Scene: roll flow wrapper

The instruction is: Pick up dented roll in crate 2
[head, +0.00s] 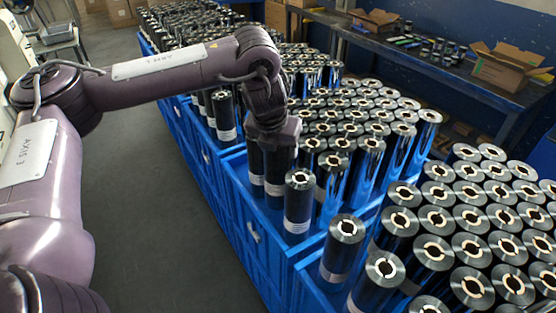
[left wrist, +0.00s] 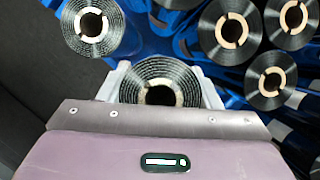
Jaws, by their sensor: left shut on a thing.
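My left gripper (head: 275,130) reaches down over the near left corner of the middle blue crate (head: 240,185). In the left wrist view its pale fingers sit on both sides of a dark film roll (left wrist: 160,80), and it is shut on this roll. The roll stands upright with its end ring facing the camera; its lower edge is hidden by the gripper body. In the head view the gripper covers its top, and its dark side (head: 274,165) shows below. I cannot make out a dent. My right gripper is in neither view.
Upright rolls crowd close around, one standing just in front (head: 299,205). A nearer blue crate (head: 312,285) is packed with rolls, and more full crates stand behind. A workbench (head: 440,65) with cardboard boxes runs along the right. The floor (head: 160,210) on the left is clear.

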